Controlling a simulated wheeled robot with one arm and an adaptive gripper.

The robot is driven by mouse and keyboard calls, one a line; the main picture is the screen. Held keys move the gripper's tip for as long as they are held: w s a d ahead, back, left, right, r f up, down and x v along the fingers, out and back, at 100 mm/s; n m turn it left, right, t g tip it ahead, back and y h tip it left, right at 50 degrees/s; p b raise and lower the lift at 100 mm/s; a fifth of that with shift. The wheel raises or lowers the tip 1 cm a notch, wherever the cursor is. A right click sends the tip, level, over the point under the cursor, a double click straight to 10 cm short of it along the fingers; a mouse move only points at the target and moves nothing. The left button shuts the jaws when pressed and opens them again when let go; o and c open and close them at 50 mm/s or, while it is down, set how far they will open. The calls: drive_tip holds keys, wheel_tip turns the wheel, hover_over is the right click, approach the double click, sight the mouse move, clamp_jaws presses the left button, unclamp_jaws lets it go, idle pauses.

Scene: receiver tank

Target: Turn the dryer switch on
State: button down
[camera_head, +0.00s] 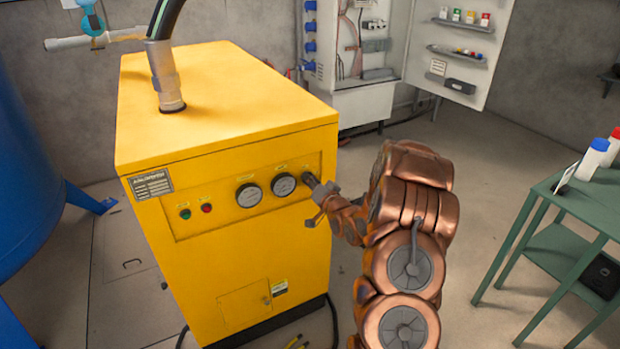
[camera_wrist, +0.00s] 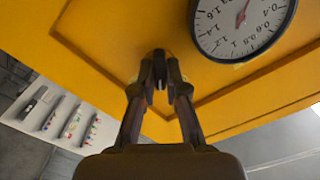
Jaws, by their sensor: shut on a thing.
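The yellow dryer cabinet (camera_head: 200,250) stands at the middle left, with a front panel holding two round gauges, a green light and a red light. The switch (camera_wrist: 159,70) is a small dark knob at the right end of the panel, right of the gauges. My gripper (camera_head: 316,190) reaches it from the right. In the wrist view my gripper (camera_wrist: 160,85) has both fingertips closed on the knob. The fingers hide most of the switch in both views, and I cannot tell its setting.
A pressure gauge (camera_wrist: 243,25) sits close beside the fingers. A blue tank (camera_head: 25,180) stands left of the cabinet. A green table (camera_head: 570,205) with bottles is at the right. An open electrical cabinet (camera_head: 370,70) is behind. The floor between cabinet and table is mostly clear.

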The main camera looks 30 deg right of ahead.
drive_tip(key=m, duration=0.5)
drive_tip(key=m+b, duration=0.1)
drive_tip(key=m, duration=0.4)
drive_tip(key=shift+d+f, duration=0.15)
drive_tip(key=shift+m, duration=0.4)
drive_tip(key=c, duration=1.2)
unclamp_jaws()
drive_tip(key=s+a, duration=0.1)
drive_tip(key=s, duration=1.1)
